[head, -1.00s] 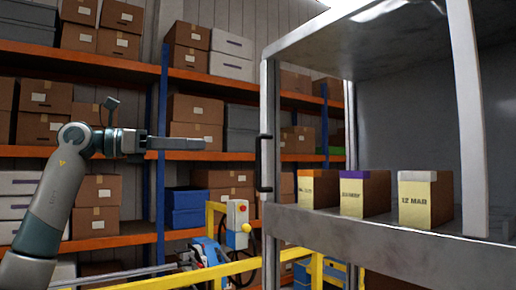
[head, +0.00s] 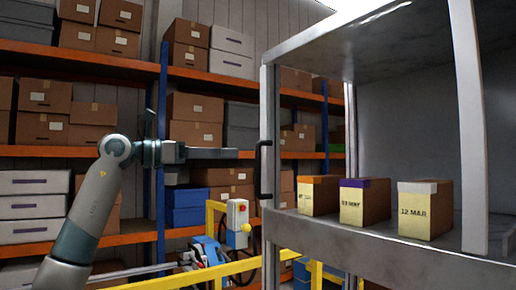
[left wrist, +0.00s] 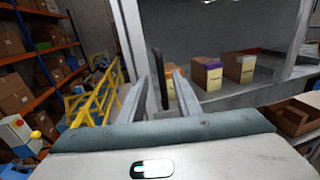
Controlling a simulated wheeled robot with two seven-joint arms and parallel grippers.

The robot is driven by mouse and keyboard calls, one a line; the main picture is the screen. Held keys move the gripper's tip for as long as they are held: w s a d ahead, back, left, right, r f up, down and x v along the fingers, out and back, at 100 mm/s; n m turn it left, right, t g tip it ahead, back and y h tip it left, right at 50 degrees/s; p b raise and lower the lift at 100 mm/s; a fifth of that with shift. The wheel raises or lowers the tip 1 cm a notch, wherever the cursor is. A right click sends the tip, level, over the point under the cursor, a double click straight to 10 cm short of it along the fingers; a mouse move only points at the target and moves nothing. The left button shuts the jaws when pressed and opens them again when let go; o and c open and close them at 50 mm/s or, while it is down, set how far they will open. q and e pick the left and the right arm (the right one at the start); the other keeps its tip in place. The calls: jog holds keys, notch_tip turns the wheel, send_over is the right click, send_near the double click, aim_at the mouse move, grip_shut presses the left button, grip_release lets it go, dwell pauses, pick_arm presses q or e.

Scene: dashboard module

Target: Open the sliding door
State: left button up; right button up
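The sliding door's black handle (head: 264,170) is upright on the pale upright frame (head: 270,120) at the left front edge of the grey cabinet (head: 360,240). A clear door panel cannot be made out. My left gripper (head: 236,153) is level with the handle's upper part, just left of it and apart from it. In the left wrist view my gripper's two fingers (left wrist: 162,95) are spread, with the handle (left wrist: 157,72) showing between and beyond them. Nothing is held. My right gripper is out of view.
Three labelled boxes (head: 365,205) stand on the cabinet shelf. Yellow rails (head: 235,270) and a control box with a red button (head: 237,215) are below my left gripper. Orange-beamed racks with cartons (head: 95,145) fill the back left.

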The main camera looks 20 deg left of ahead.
pick_arm(q)
jog(key=p+x, duration=0.4)
jog(key=x, duration=0.5)
jog(key=shift+w+d, duration=0.2)
jog(key=shift+d, duration=0.05)
grip_shut()
